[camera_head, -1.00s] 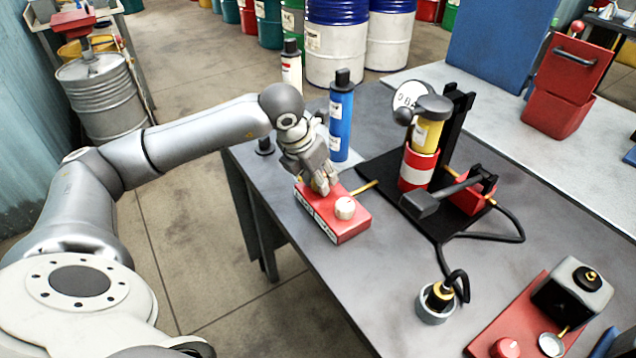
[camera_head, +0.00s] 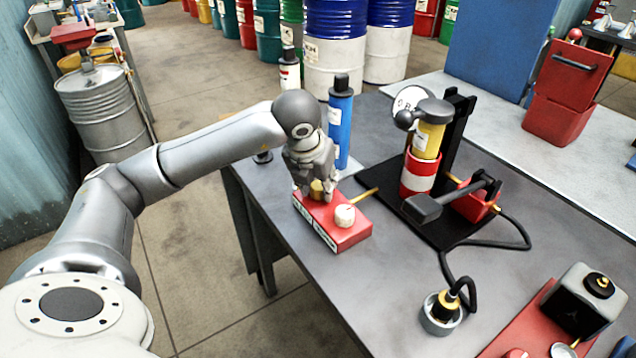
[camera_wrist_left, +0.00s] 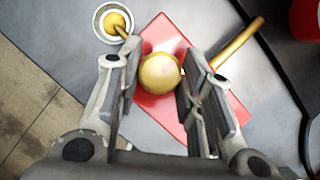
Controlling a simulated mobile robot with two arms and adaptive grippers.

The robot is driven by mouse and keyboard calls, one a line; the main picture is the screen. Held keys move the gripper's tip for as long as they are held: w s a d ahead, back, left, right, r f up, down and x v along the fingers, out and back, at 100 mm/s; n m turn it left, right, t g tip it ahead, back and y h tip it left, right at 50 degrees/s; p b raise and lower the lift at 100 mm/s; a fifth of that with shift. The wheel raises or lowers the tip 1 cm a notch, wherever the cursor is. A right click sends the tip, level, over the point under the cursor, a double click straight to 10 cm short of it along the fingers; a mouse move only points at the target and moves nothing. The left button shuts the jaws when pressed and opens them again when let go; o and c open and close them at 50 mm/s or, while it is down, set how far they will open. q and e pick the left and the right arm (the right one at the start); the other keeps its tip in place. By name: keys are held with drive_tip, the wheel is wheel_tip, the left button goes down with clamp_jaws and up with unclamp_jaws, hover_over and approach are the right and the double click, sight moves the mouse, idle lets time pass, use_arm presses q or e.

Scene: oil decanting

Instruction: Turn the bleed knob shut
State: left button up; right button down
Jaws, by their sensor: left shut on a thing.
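A red block (camera_head: 346,235) lies near the left edge of the grey table. A round brass knob (camera_head: 317,188) stands on its top; I take it as the bleed knob. A white round gauge-like part (camera_head: 345,215) is beside it, and a brass rod (camera_head: 367,192) sticks out from the block. My left gripper (camera_head: 318,180) points down over the block, shut on the brass knob. In the left wrist view the knob (camera_wrist_left: 161,73) shows between the two fingers (camera_wrist_left: 155,85). The knob's stem is hidden. My right gripper is not in view.
A blue bottle (camera_head: 340,128) stands close behind my left gripper. A black stand (camera_head: 458,130) with a red and yellow cylinder (camera_head: 427,140) is to the right. A hose runs to a small grey cup (camera_head: 440,313).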

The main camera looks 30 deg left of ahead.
use_arm(q)
drive_tip(key=shift+r, duration=0.1)
drive_tip(key=o, duration=1)
drive_tip(key=v, duration=1.2)
